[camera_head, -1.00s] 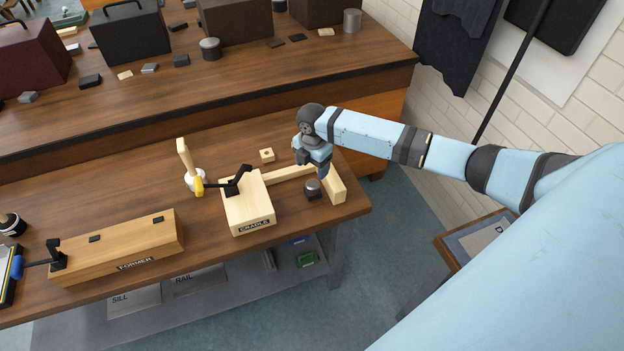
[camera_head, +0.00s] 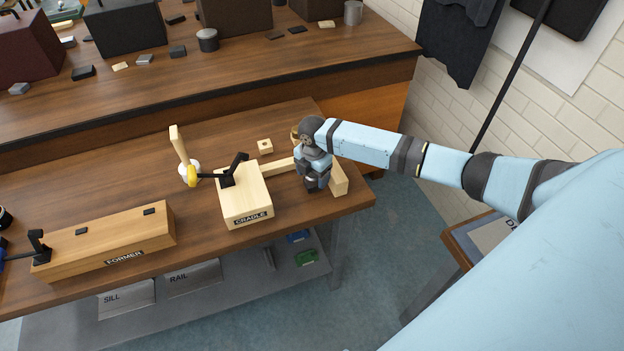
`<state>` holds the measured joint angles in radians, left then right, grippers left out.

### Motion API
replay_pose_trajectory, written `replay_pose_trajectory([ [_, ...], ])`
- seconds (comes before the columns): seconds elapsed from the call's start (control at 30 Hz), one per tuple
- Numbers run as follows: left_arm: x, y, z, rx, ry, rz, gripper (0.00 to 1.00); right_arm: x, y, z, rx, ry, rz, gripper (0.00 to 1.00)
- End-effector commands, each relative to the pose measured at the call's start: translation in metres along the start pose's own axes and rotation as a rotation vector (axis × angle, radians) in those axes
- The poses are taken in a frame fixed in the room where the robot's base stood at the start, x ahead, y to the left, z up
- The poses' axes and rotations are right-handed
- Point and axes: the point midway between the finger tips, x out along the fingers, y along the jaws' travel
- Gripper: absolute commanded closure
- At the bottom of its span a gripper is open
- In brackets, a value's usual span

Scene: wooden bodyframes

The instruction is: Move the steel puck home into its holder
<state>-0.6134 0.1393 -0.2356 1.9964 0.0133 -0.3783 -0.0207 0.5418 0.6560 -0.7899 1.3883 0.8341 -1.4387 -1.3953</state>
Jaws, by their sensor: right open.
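My right gripper (camera_head: 317,185) is open and low over the workbench, to the right of the cradle. It covers the spot where a small dark block with a rounded steel-grey top, possibly the steel puck, showed earlier. That piece is now hidden, so I cannot tell whether it is between the fingers. No holder is clearly identifiable. My left gripper is not in view.
A pale wooden rail (camera_head: 338,180) lies beside my right gripper, and a small wooden block (camera_head: 265,146) lies behind the cradle. The long former (camera_head: 110,245) stands at left. A rear bench (camera_head: 270,75) holds boxes and metal cylinders. The bench's right edge is close.

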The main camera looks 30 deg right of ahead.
Motion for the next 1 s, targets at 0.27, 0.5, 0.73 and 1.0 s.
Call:
replay_pose_trajectory([
  [0.27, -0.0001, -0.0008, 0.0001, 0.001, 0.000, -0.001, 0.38, 0.0004, -0.0001, -0.0003, 0.000, 0.000, 0.000, 0.44],
  [0.5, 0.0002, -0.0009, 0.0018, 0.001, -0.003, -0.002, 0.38, -0.0004, 0.0003, -0.0003, 0.000, 0.000, 0.001, 0.82],
  [0.73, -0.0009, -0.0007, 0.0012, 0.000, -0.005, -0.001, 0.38, -0.0022, 0.0003, -0.0003, 0.000, 0.000, 0.001, 0.82],
  [1.0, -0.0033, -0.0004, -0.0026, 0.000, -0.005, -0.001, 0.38, -0.0054, 0.0003, -0.0003, 0.000, 0.000, 0.001, 0.82],
])
